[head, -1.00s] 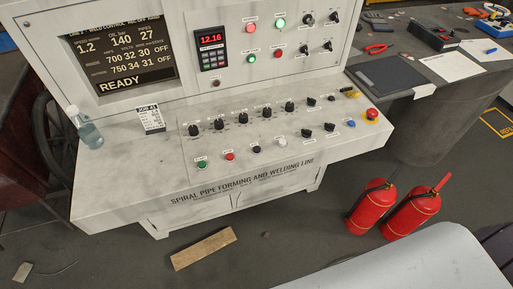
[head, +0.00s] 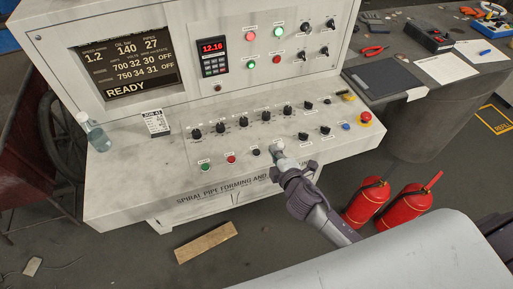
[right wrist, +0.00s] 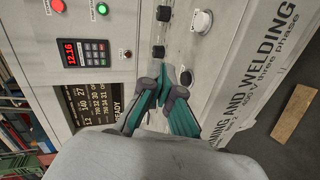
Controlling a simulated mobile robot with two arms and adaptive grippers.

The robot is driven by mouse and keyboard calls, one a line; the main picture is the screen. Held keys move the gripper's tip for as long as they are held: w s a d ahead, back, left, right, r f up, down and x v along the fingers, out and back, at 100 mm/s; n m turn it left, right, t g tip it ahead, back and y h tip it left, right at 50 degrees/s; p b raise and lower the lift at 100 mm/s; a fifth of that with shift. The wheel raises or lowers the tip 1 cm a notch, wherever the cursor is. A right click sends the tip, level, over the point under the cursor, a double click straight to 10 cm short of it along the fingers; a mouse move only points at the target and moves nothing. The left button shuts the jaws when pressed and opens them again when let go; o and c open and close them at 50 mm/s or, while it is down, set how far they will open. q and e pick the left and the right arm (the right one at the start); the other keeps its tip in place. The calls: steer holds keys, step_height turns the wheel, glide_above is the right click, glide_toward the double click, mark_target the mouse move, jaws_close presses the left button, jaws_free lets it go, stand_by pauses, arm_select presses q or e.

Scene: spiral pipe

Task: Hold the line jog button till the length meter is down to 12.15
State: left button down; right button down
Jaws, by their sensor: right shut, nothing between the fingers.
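The length meter (head: 212,47) is a small red-digit display over a keypad on the console's upright panel, and it reads 12.16. It also shows in the right wrist view (right wrist: 70,54). My right gripper (head: 280,158) is shut and empty over the console's sloping front, at the lower button row. A white button (right wrist: 203,20) and a black button (right wrist: 187,78) show near its fingertips in the right wrist view. The small labels are too blurred to tell which is line jog. I cannot tell whether the fingertips touch a button. My left gripper is not in view.
The lower row also has a green button (head: 205,167) and a red button (head: 231,159). Black knobs stand behind it. A red emergency stop (head: 365,118) is at the right end. A bottle (head: 95,135) stands at the left. Fire extinguishers (head: 405,208) stand on the floor.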

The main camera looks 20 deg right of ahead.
mark_target(258, 152)
steer(key=w+a+r+n+g+y, duration=0.15)
steer(key=a+r+n+y, duration=0.25)
steer(key=n, duration=0.5)
steer(key=w+a+r+n+g+y+p, duration=0.1)
steer(key=w+a+r+n+y, duration=0.2)
steer(key=n, duration=0.6)
steer(key=w+a+r+n+g+y, duration=0.1)
steer(key=a+r+n+y, duration=0.35)
steer(key=n, duration=0.45)
steer(key=d+f+n+g+h, duration=0.4)
steer(key=d+n, duration=0.4)
steer(key=n, duration=0.2)
steer(key=shift+w+f+h+p, duration=0.35)
steer(key=shift+f+h, duration=0.3)
steer(key=shift+f, duration=0.1)
steer(key=shift+f, duration=0.1)
steer(key=shift+g, duration=0.25)
step_height(258, 152, down, 8)
steer(key=b, duration=0.6)
steer(key=shift+f, duration=0.25)
